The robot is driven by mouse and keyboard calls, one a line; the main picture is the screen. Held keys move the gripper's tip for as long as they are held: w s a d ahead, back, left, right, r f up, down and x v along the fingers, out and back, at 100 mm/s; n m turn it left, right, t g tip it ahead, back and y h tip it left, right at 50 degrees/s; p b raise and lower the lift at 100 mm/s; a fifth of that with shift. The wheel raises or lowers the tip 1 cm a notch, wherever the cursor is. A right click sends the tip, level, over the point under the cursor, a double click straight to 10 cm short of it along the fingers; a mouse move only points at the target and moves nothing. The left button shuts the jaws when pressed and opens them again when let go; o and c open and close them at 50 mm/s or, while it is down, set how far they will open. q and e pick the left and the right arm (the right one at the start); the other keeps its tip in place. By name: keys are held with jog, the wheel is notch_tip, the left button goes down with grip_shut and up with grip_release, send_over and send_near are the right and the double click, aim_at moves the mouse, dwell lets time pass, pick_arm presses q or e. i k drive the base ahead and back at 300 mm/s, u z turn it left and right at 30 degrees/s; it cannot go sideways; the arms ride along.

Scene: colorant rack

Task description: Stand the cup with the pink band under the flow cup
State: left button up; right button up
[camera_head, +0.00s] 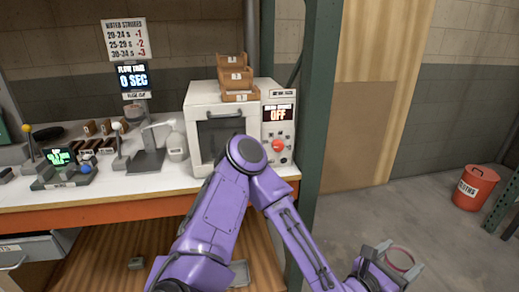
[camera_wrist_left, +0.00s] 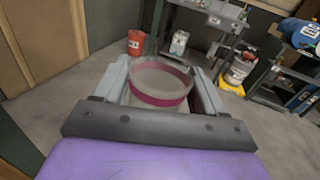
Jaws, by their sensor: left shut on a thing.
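The cup with the pink band (camera_wrist_left: 160,84) is grey with a wide pink band and shows between the fingers in the left wrist view. It also shows at the lower right of the head view (camera_head: 401,259). My left gripper (camera_head: 388,262) is shut on it, with one finger on each side (camera_wrist_left: 158,92), out over the open floor. The flow cup stand (camera_head: 148,160) is on the bench at the left, under a sign reading 0 SEC (camera_head: 132,78). My right gripper is not in view.
A white oven-like box (camera_head: 197,120) with small wooden trays stands on the bench, right of the stand. A green post (camera_head: 322,100) rises between bench and gripper. A red bin (camera_head: 476,187) stands on the floor. A white jug (camera_head: 177,145) is close beside the stand.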

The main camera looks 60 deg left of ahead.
aim_at(147, 161)
jog(key=u, duration=2.25)
